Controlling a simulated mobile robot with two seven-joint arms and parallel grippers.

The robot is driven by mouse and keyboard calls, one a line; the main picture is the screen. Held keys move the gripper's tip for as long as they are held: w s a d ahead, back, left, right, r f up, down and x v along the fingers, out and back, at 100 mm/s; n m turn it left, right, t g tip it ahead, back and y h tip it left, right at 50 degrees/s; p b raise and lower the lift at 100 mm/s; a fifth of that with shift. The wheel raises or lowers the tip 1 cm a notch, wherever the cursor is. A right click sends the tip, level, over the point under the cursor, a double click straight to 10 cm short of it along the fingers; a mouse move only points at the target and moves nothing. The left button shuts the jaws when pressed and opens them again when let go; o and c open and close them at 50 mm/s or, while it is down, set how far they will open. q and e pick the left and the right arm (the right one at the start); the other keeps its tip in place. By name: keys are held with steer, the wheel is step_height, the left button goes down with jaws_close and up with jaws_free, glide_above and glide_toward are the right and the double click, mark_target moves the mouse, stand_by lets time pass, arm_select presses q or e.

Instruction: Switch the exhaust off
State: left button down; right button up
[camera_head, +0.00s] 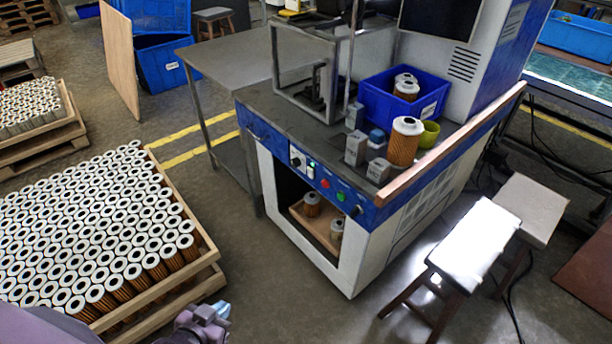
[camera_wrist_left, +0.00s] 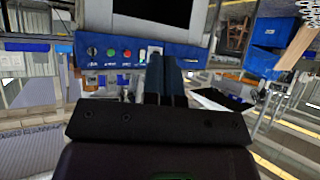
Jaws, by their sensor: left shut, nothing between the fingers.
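The exhaust control is on the blue front panel (camera_head: 318,180) of the white machine, but its label is too small to read. In the head view the panel has a dark rotary knob on a white plate (camera_head: 298,158), a green-lit switch (camera_head: 311,170), a red button (camera_head: 325,183), a green button (camera_head: 340,196) and a black knob (camera_head: 356,211). My left gripper (camera_head: 215,314) is at the bottom edge, apart from the panel. In the left wrist view its fingers (camera_wrist_left: 166,62) are shut and empty, pointing toward the panel and partly covering the white-plate area. My right gripper is out of view.
Crates of filter cartridges (camera_head: 85,240) fill the left floor. Two stools (camera_head: 470,240) stand at the right. A blue bin (camera_head: 385,100) and a cartridge (camera_head: 404,143) sit on the machine top. A grey side table (camera_head: 225,55) adjoins the machine; floor before the panel is clear.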

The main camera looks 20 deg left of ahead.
mark_target(309, 172)
arm_select(q)
steer(key=w+a+n+t+h+b, duration=0.2)
steer(key=w+n+h+b, duration=0.2)
steer(key=w+b, duration=0.5)
steer(key=w+a+n+t+h+b, duration=0.2)
steer(key=w+n+h+b, duration=0.3)
steer(key=w, duration=1.7)
steer(key=shift+r+n+t+b, duration=0.4)
steer(key=shift+n+t+b, duration=0.4)
steer(key=shift+n+b, duration=1.4)
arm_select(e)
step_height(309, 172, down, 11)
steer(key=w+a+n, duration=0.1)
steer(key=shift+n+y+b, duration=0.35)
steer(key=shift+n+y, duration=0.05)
arm_select(q)
steer(key=shift+m, duration=0.4)
steer(key=x, duration=0.6)
steer(key=p+x, duration=0.1)
steer(key=x, duration=0.5)
steer(key=shift+w+d+r, duration=0.2)
steer(key=shift+d+r, duration=0.05)
steer(key=shift+d, duration=0.1)
steer(key=shift+w+d, duration=0.35)
steer(key=shift+w, duration=0.15)
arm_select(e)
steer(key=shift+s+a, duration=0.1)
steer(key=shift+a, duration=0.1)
